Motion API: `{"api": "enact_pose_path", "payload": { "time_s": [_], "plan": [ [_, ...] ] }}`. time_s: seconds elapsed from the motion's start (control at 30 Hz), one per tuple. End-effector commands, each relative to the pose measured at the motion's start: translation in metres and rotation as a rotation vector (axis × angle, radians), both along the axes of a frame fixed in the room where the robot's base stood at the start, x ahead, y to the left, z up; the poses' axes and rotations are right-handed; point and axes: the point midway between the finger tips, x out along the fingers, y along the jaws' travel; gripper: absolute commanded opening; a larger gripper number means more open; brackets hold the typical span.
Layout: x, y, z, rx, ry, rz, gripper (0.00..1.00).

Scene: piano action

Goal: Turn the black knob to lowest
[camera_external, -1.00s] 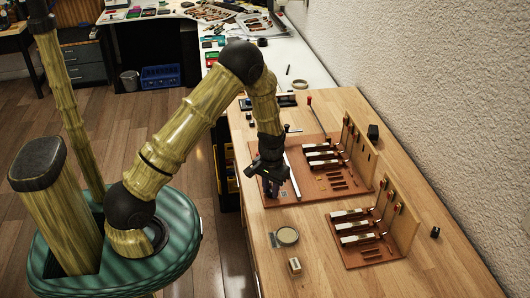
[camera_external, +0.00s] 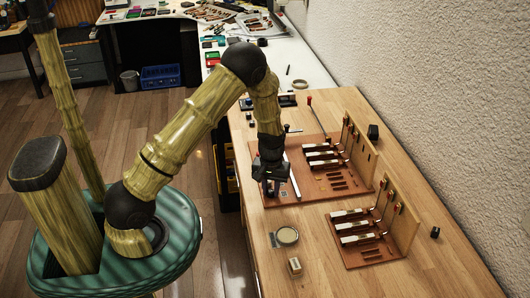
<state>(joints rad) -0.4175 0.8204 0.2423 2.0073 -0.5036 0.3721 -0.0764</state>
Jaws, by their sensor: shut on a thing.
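My gripper (camera_external: 270,186) is low over the left edge of the farther brown board (camera_external: 318,192). It is shut on a small dark thing there, which looks to be the black knob. The fingers and wrist hide nearly all of that thing, so its shape and any pointer or scale cannot be made out. A pale metal bar (camera_external: 293,177) lies on the board just right of my gripper.
Piano-action models stand on the farther board and on a nearer board (camera_external: 352,262). A round tin (camera_external: 287,236) and a small pale block (camera_external: 295,266) lie in front. Black blocks (camera_external: 373,132) (camera_external: 435,232) sit near the wall. The table's left edge is close.

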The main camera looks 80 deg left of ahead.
Motion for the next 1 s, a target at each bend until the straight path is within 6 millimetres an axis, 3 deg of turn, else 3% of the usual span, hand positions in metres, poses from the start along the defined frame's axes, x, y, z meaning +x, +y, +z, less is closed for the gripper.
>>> {"api": "enact_pose_path", "payload": {
  "time_s": [0.07,0.1,0.2,0.63,0.77,1.0],
  "plan": [
    [0.001,0.001,0.001,0.004,-0.004,-0.001,0.00],
    [0.001,0.001,0.001,0.004,-0.004,-0.001,0.29],
    [0.001,0.001,0.001,0.003,-0.004,-0.001,0.45],
    [0.001,0.000,0.009,0.002,-0.003,-0.004,0.45],
    [0.002,0.000,0.026,0.003,-0.005,-0.003,0.45],
    [0.002,0.000,0.073,0.005,-0.007,-0.005,0.45]
  ]
}}
